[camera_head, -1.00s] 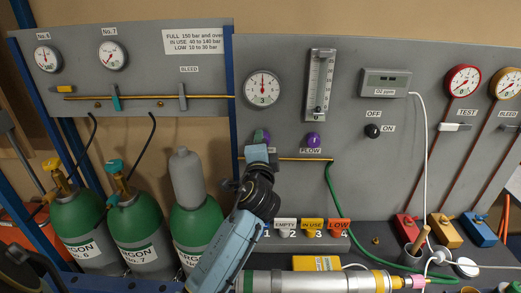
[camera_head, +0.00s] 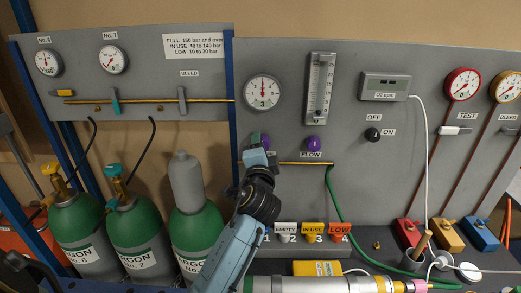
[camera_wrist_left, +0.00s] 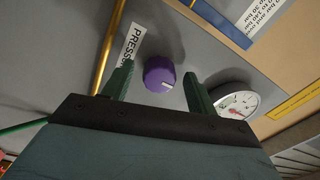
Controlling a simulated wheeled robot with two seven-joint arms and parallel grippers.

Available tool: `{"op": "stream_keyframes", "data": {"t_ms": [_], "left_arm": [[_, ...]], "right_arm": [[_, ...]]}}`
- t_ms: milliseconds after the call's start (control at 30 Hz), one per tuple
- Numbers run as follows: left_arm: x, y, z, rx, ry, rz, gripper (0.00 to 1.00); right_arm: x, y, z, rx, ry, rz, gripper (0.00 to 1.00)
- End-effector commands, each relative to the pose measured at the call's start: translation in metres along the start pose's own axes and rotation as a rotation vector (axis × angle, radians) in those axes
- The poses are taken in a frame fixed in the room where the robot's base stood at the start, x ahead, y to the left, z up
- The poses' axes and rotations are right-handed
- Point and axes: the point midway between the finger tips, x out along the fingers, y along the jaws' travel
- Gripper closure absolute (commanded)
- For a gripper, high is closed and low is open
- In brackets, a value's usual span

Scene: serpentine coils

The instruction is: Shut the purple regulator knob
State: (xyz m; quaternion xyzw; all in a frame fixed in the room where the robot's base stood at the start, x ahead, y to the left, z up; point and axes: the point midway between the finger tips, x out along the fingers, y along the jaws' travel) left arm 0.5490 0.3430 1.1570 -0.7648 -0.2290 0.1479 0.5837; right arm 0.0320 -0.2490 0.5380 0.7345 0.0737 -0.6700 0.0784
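A purple knob (camera_wrist_left: 159,76) with a pale pointer line shows in the left wrist view, beside a partly covered label (camera_wrist_left: 132,46) reading "PRESS". My left gripper (camera_wrist_left: 158,69) is open, one green finger on each side of this knob, with a gap on both sides. I cannot tell how deep the fingers reach around it. In the head view my left gripper (camera_head: 258,148) covers most of this knob, below the gauge marked 3 (camera_head: 262,92). A second purple knob (camera_head: 313,143), labelled FLOW, stands to the right. My right gripper is not in view.
A brass pipe (camera_head: 306,163) and green hose (camera_head: 332,200) run close to the right. A flow tube (camera_head: 319,88) stands above the FLOW knob. Green argon cylinders (camera_head: 137,230) stand at lower left. Tags (camera_head: 313,231) and a yellow box (camera_head: 318,268) lie below.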

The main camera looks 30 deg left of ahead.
Motion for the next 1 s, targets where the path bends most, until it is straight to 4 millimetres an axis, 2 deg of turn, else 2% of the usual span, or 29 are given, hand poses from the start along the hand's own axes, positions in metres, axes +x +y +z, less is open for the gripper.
{"op": "stream_keyframes", "data": {"t_ms": [233, 367, 467, 800, 1000], "left_arm": [[-0.001, 0.000, 0.000, 0.002, 0.000, 0.000, 0.42], [-0.009, 0.001, 0.000, 0.001, 0.002, 0.000, 0.42], [-0.024, 0.001, 0.000, -0.001, 0.001, 0.002, 0.42], [-0.099, 0.003, 0.000, -0.001, 0.000, 0.004, 0.42], [-0.127, 0.001, 0.000, 0.001, 0.000, 0.001, 0.42]], "right_arm": [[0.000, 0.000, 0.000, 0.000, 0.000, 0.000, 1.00], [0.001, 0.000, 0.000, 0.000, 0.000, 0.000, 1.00], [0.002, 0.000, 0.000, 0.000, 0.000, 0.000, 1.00], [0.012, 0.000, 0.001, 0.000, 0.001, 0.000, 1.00], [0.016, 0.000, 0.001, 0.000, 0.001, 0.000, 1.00]]}}
